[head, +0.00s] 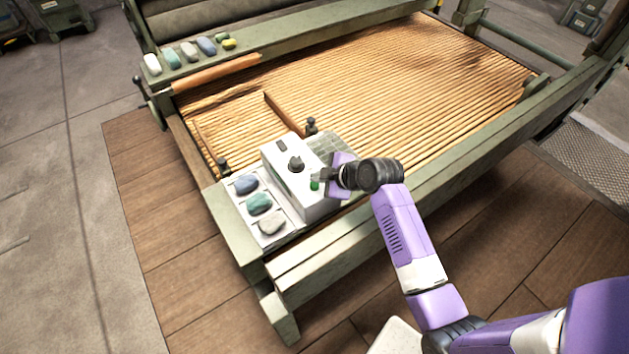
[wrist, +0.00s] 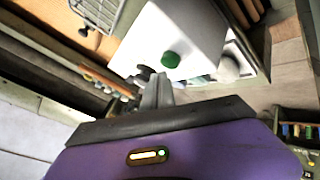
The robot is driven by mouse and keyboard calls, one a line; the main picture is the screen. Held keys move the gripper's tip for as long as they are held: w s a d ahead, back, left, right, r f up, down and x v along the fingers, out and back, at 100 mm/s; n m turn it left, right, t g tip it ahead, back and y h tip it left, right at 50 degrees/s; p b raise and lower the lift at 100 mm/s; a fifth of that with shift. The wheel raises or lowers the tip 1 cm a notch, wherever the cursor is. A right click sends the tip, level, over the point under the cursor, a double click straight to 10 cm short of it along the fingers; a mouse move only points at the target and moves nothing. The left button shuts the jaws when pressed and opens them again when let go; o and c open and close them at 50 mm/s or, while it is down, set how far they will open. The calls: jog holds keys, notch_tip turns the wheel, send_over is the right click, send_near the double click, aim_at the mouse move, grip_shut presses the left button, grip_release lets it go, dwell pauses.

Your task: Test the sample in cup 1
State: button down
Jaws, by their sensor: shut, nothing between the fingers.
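A white box-shaped tester (head: 290,190) with a dark knob (head: 296,164) on top stands on the near-left corner of the frame. Its green button (head: 314,185) is on the face towards my gripper; it also shows in the wrist view (wrist: 171,60). My gripper (head: 320,177) is shut and empty, with its tips close to the button; I cannot tell whether they touch. It also shows in the wrist view (wrist: 157,85). I cannot read any cup number.
Several coloured lumps (head: 190,52) lie along the far-left rail. Small dark posts (head: 311,126) stand behind the tester. Wooden flooring (head: 160,220) left of the frame is clear.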

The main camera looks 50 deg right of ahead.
aim_at(317, 186)
jog(key=shift+r, duration=0.25)
notch_tip(317, 186, up, 5)
jog(key=p, duration=0.4)
jog(key=shift+f, duration=0.1)
dwell(1.0)
